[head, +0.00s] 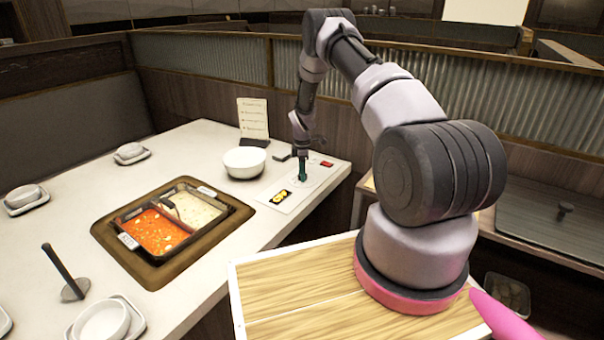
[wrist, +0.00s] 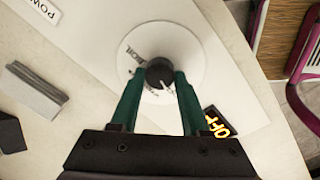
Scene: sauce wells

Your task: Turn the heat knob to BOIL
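The heat knob (wrist: 158,73) is round and black with a white mark at its lower right, on a white disc (wrist: 190,48). The word BOIL is printed on the disc, left of the knob. A small display (wrist: 217,122) near the disc reads OFF in yellow; it also lies on the counter panel in the head view (head: 281,196). My gripper (wrist: 160,75) has green fingertips on both sides of the knob, and I cannot tell whether they press on it. In the head view my gripper (head: 302,178) points down at the panel and hides the knob.
A red switch (head: 327,164) sits near the panel's far end. The divided pot (head: 165,262) of red and pale broth is sunk in the counter at left.

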